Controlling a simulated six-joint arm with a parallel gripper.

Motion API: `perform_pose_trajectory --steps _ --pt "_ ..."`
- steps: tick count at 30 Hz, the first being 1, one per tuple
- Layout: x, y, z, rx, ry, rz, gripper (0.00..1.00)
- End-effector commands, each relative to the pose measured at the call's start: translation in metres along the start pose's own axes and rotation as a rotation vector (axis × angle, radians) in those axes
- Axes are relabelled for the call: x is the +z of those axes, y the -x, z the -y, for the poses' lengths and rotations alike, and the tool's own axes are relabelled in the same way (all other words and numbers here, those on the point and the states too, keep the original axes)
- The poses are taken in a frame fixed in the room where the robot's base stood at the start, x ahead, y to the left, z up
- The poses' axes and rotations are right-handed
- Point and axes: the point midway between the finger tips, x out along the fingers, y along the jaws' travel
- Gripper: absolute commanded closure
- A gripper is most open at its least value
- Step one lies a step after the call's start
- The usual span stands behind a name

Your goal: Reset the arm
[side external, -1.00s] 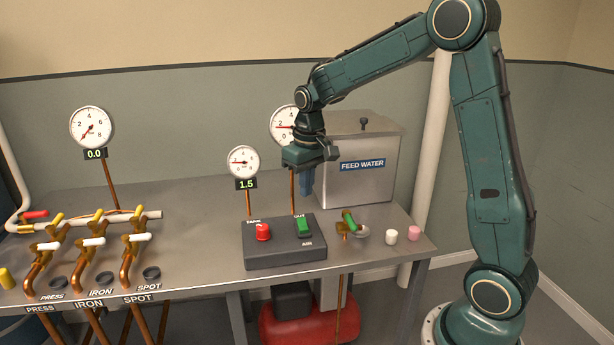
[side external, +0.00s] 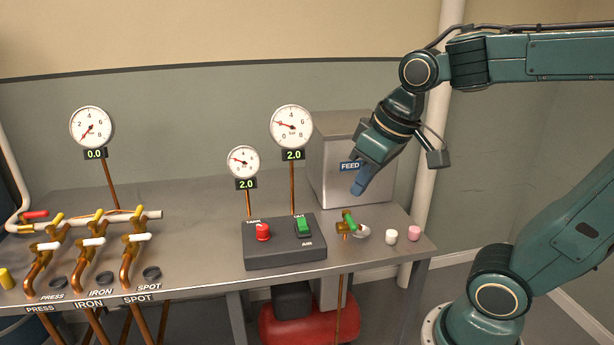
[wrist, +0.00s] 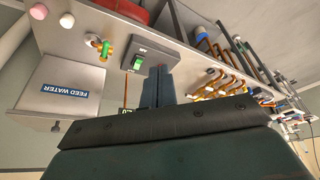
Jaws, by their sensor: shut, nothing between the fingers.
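My gripper (side external: 362,182) is shut with nothing between its fingers. In the side view it hangs in the air in front of the feed water box (side external: 335,190), tilted down to the left, above the right part of the bench. In the wrist view the closed blue fingers (wrist: 157,88) point toward the bench and the control box. My arm is folded back to the right in the side view.
The control box (side external: 285,257) has a red knob (side external: 263,232) and a green switch (side external: 303,227). A green-handled valve (side external: 349,221), white cap (side external: 391,236) and pink cap (side external: 414,233) sit to its right. Several valves stand at left. Two gauges read 2.0; the left gauge (side external: 91,127) reads 0.0.

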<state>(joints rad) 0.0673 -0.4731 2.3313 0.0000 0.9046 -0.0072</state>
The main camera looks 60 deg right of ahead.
Motion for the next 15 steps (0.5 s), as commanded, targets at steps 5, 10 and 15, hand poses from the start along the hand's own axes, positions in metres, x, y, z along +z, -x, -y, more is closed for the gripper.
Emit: perform_pose_trajectory --steps 5,10,15 --pt "0.031 0.011 0.007 -0.013 0.028 -0.058 1.00" --pt "0.051 0.015 0.011 -0.023 0.045 -0.095 1.00" --pt "0.060 0.015 0.012 -0.028 0.053 -0.112 1.00"
